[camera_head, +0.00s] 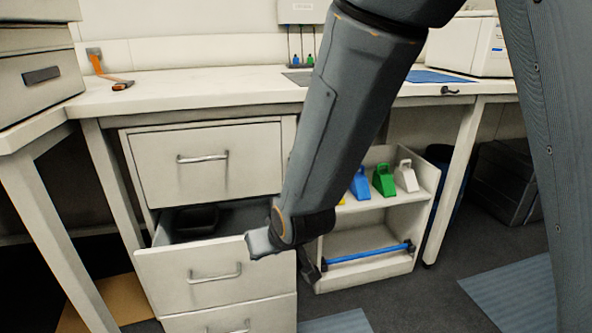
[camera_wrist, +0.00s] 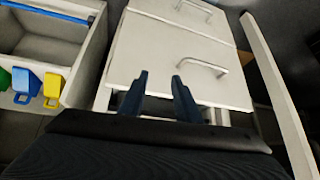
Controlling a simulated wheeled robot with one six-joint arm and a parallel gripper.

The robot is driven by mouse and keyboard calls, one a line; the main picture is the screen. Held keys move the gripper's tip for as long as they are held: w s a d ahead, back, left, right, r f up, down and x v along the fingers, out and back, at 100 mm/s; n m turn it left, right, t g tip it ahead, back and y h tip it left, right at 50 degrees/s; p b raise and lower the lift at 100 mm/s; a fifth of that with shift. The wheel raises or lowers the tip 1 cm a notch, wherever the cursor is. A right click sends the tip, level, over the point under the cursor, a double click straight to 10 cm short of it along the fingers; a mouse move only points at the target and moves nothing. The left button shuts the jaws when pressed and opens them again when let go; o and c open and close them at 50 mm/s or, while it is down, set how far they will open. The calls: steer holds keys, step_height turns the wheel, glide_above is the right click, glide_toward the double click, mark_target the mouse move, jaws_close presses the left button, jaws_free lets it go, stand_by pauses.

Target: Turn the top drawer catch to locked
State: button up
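The top drawer (camera_head: 205,165) is shut, with a bar handle on its front. I cannot make out its catch in either view; my arm covers the cabinet's right side. The drawer below (camera_head: 215,272) is pulled open, with a dark object (camera_head: 196,222) inside. My gripper (camera_head: 285,256) is in front of the cabinet's right side, near the open drawer's right end. In the wrist view, the gripper (camera_wrist: 160,76) has its two dark fingers apart with nothing between them. A drawer front (camera_wrist: 180,50) with a handle shows beyond them.
The bench top (camera_head: 200,90) overhangs the drawers. A small black fitting (camera_head: 450,90) sits on its front edge. A bench leg (camera_head: 112,185) stands left.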

steer(key=w+t, duration=0.1)
steer(key=w, duration=0.2)
steer(key=w+r+t+p, duration=0.1)
steer(key=w+t, duration=0.1)
steer(key=w, duration=0.2)
steer(key=w+d+m+t+y, duration=0.1)
steer(key=w, duration=0.3)
steer(key=shift+r+t, duration=0.3)
steer(key=shift+r, duration=0.1)
steer(key=w+d+r+m+t+p, duration=0.1)
steer(key=w+d+r+t+p, duration=0.1)
steer(key=w+d+r+t, duration=0.4)
steer(key=f+b+x, duration=0.1)
steer(key=x, duration=0.8)
steer(key=shift+b, duration=0.3)
steer(key=shift+s+a, duration=0.15)
jaws_close()
